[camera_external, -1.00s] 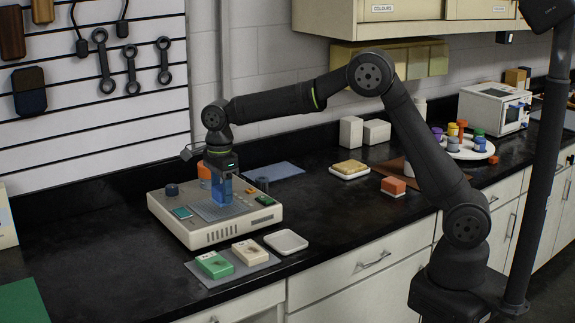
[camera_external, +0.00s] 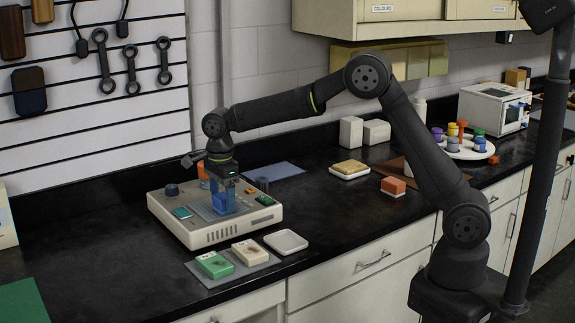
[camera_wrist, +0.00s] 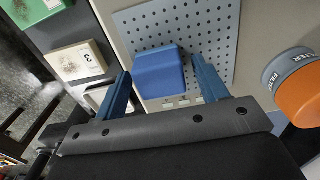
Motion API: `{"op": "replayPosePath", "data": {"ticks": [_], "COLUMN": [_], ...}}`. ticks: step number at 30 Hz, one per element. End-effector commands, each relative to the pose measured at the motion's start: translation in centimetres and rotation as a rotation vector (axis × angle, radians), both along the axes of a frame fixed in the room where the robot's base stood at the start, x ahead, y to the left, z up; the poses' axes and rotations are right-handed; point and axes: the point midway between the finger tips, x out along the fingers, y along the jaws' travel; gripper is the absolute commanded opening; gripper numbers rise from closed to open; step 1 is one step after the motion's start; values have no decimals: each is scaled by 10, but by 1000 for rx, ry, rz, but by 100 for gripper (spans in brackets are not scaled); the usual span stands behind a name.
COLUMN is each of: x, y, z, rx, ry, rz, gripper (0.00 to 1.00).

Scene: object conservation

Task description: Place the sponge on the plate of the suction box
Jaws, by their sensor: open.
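A blue block (camera_wrist: 160,73), which looks like the sponge, rests on the perforated grey plate (camera_wrist: 217,22) in the wrist view. The plate (camera_external: 200,211) is on top of the beige suction box (camera_external: 187,231) in the external view. My gripper (camera_external: 224,197) is over the plate. Its blue fingers are spread, one on each side of the block, with a gap visible beside it in the wrist view (camera_wrist: 163,72). In the external view the fingers and block blend together.
An orange filter canister (camera_wrist: 300,95) stands close to the right finger. Green (camera_external: 214,264) and cream (camera_external: 249,252) blocks lie on a grey mat before the box. An empty white dish (camera_external: 286,241) is to their right. A yellow block on a dish (camera_external: 351,167) is farther back.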

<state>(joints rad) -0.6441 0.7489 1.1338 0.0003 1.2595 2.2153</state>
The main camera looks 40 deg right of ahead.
Motion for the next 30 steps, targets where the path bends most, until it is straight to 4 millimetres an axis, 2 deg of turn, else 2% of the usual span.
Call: {"op": "replayPosePath", "data": {"ticks": [5, 12, 18, 23, 30], "x": [1, 1, 0, 0, 0], "y": [1, 1, 0, 0, 0], "z": [28, 81, 110, 119, 120], "rx": [3, 2, 2, 0, 0], "ry": [-4, -3, -2, -1, 0], "rz": [0, 0, 0, 0, 0], "gripper": [66, 66, 66, 66, 66]}}
